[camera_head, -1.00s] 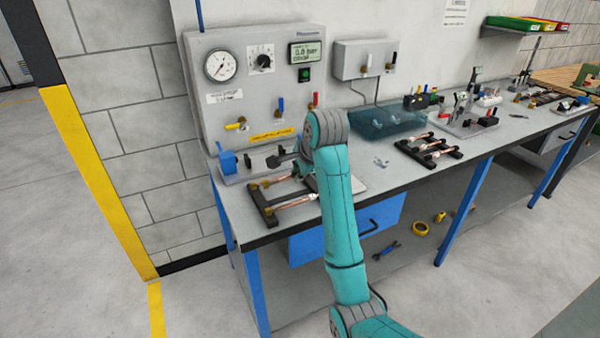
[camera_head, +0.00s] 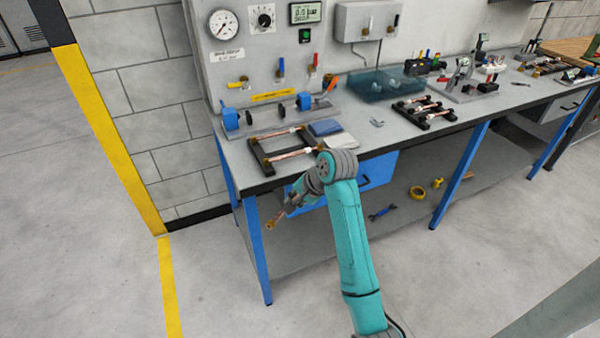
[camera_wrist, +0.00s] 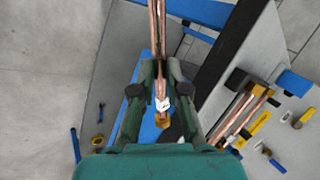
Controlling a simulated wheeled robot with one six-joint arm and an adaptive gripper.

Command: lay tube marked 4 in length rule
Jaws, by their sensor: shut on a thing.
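My gripper (camera_wrist: 158,95) is shut on a copper tube (camera_wrist: 157,30) with a brass end and a white tag. The number on the tag is too small to read. In the head view my gripper (camera_head: 290,206) is in front of the bench's front edge, clear of the top, and the brass end of the held tube (camera_head: 272,222) shows below it. Most of the tube is hidden there by the gripper and arm. I cannot pick out the length rule for certain in either view.
A black rack (camera_head: 262,160) with copper tubes lies on the bench's near left part. A second rack (camera_head: 424,125) with tubes lies farther right. A blue clamp fixture (camera_head: 230,119) stands behind the first rack. The floor (camera_head: 220,290) before the bench is open.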

